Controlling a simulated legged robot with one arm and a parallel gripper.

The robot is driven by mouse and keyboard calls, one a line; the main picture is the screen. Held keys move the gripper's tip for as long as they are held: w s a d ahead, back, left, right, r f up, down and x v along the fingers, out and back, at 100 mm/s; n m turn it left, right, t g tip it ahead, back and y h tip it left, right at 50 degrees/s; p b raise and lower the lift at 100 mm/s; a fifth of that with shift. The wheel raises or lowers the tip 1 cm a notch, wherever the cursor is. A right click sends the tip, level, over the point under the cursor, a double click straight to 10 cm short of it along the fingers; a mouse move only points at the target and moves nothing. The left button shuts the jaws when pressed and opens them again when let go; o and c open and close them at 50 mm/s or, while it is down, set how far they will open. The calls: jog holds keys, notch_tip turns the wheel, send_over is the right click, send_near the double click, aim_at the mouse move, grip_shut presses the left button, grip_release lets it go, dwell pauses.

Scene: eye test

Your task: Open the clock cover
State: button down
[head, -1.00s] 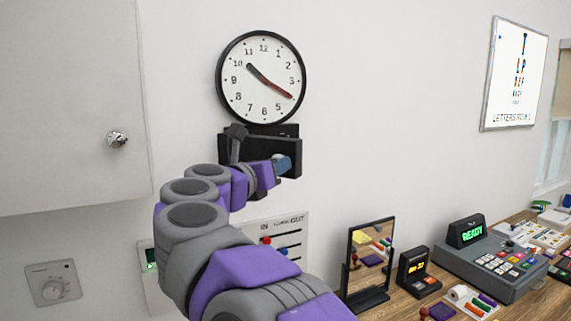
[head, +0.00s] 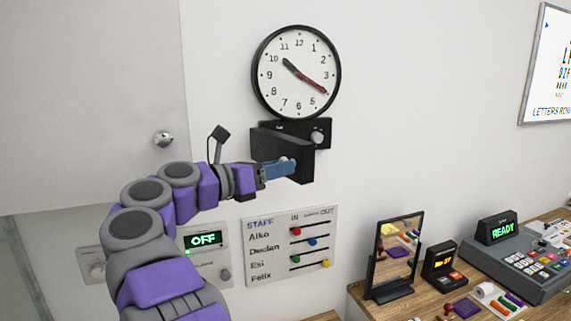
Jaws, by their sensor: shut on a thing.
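The round wall clock (head: 296,72) has a white face and black rim. Below it a black box (head: 324,128) is fixed to the wall, with a round grey knob (head: 317,138) on its face. The black clock cover (head: 268,143) stands out from the box, tilted forward and down, so the upper part of the box shows behind it. My gripper (head: 284,168), with blue fingers, reaches in from the left and is shut on the cover's small handle. The fingers partly hide the handle.
A white cabinet door with a round knob (head: 163,139) is at left. Below are an OFF display (head: 203,240) and a STAFF board (head: 290,248) with sliders. A mirror (head: 396,250) and a READY device (head: 497,228) stand on the wooden desk at right.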

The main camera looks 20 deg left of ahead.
jog(key=shift+s+a+r+h, duration=0.1)
jog(key=shift+s+a+h, duration=0.2)
jog(key=shift+a, duration=0.2)
jog(key=shift+m+g+p, duration=0.3)
jog(key=c, duration=1.1)
grip_release()
jog(key=o, duration=0.4)
jog(key=shift+w+a, duration=0.15)
jog(key=shift+a, duration=0.05)
jog(key=shift+c, duration=0.2)
jog(key=shift+d, duration=0.1)
